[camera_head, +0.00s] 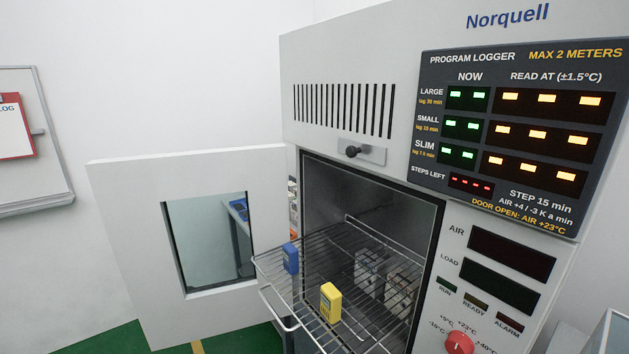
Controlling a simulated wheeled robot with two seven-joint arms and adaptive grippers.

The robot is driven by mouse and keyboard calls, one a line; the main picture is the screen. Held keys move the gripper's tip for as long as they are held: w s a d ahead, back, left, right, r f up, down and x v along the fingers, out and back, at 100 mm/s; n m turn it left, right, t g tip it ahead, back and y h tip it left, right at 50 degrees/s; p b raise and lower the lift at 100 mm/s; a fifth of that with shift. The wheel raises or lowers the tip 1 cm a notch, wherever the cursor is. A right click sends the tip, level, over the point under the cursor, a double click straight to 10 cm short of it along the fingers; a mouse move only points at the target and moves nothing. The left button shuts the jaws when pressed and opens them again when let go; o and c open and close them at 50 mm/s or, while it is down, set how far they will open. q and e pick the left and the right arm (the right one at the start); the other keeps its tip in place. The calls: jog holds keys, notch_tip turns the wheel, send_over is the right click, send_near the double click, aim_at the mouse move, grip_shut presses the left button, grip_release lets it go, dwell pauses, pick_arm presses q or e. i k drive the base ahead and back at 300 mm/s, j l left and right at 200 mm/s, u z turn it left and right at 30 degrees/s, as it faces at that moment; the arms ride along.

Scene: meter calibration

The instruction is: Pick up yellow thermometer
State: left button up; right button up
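The yellow thermometer (330,302) stands upright on the front part of a wire rack (271,262) that sticks out of the open chamber. A blue meter (290,258) stands on the same rack, to its left and nearer the rack's left edge. Neither of my grippers shows in the head view, so nothing is seen touching the thermometer.
The chamber door (130,230) with its window stands open to the left. Several grey blocks (368,268) sit deeper on the rack. A logger panel (520,130) and a red knob (459,342) are on the cabinet front at right. A whiteboard (50,160) hangs at far left.

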aim_at(332, 297)
jog(key=k+j+z, duration=0.15)
jog(key=k, duration=0.3)
jog(key=k+j+z, duration=0.15)
jog(key=k, duration=0.25)
jog(key=i+j, duration=0.45)
jog(key=j, duration=0.3)
